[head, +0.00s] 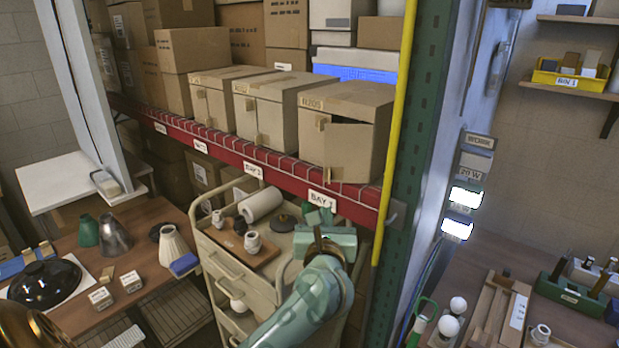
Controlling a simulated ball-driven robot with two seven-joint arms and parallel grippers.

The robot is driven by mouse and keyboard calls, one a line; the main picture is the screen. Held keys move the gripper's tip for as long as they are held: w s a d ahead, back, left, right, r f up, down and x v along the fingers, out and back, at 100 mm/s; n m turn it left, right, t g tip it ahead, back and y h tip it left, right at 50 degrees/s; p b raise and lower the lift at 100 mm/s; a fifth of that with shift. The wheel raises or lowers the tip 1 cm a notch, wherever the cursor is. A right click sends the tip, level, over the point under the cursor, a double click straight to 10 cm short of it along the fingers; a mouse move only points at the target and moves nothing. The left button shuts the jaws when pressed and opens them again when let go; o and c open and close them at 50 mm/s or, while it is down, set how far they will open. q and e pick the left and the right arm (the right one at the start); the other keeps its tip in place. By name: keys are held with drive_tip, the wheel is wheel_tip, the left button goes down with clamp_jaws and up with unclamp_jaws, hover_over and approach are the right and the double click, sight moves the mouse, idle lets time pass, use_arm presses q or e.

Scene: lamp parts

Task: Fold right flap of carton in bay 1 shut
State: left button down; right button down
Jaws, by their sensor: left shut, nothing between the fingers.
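The carton in bay 1 (312,145) sits at the right end of the red-edged shelf, above the label that seems to read BAY 1 (322,202). Its right flap (351,152) stands ajar on the front, with a dark gap along its top edge. The left part of the front looks flat. My left gripper (320,217) is shut and empty. It is below the shelf edge, in front of the label and over the cart, apart from the flap. My right gripper is not in view.
Two more cartons (258,108) stand left of it on the shelf. A yellow post (398,120) and a green upright (420,150) are close on the right. A beige cart (215,262) with lamp parts stands below. Open space lies before the carton.

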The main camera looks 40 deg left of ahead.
use_arm(q)
drive_tip(key=p+x, duration=0.1)
drive_tip(key=x, duration=1.3)
drive_tip(key=shift+d, duration=0.3)
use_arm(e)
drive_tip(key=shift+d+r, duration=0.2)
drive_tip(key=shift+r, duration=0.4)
use_arm(q)
drive_tip(key=shift+f+h, duration=0.1)
drive_tip(key=shift+h, duration=0.2)
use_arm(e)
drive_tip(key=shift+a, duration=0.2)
